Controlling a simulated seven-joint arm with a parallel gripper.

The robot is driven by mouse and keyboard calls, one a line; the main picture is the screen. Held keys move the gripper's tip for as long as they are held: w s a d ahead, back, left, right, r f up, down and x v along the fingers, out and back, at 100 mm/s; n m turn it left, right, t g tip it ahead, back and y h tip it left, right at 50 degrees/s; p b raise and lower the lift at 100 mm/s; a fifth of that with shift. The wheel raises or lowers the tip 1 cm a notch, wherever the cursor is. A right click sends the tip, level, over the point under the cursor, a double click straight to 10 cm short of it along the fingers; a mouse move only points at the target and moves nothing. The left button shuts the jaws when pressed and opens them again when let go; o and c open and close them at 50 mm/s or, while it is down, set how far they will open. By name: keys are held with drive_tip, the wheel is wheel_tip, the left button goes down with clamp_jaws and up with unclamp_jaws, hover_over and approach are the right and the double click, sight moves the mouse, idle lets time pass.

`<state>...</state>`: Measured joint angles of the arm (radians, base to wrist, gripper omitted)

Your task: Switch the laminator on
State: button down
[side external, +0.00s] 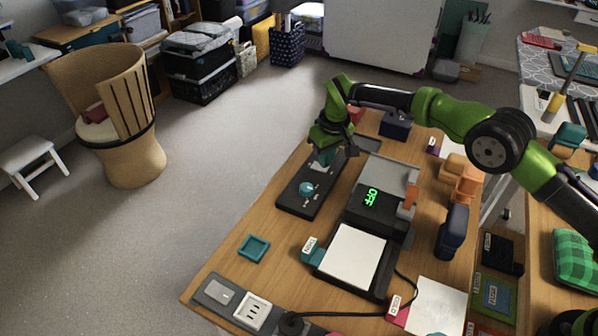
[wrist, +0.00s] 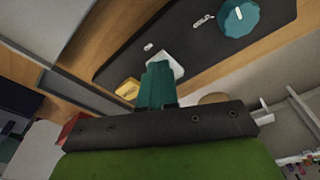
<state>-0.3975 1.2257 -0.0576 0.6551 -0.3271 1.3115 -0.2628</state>
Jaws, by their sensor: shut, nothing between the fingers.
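The laminator (side external: 384,183) is a grey and black machine on the wooden table, with a green display (side external: 370,197) reading "OFF". A black control panel (side external: 297,202) lies to its left. The panel carries a round teal knob (side external: 306,188), which also shows in the wrist view (wrist: 240,19). My gripper (side external: 324,160) is over the far end of the panel, pointing down. In the wrist view its teal fingers (wrist: 158,78) are together and empty. They partly cover a white square part (wrist: 172,63) of the panel, beside a yellow piece (wrist: 128,89). Contact cannot be told.
A white sheet (side external: 352,254) lies on the laminator's near tray. A teal square dish (side external: 254,248), a socket plate (side external: 252,311) and a black cable (side external: 408,286) are nearer. Orange (side external: 467,184) and navy (side external: 453,232) objects stand right of the laminator.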

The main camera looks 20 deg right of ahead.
drive_tip(key=shift+f, duration=0.3)
drive_tip(key=shift+r, duration=3.55)
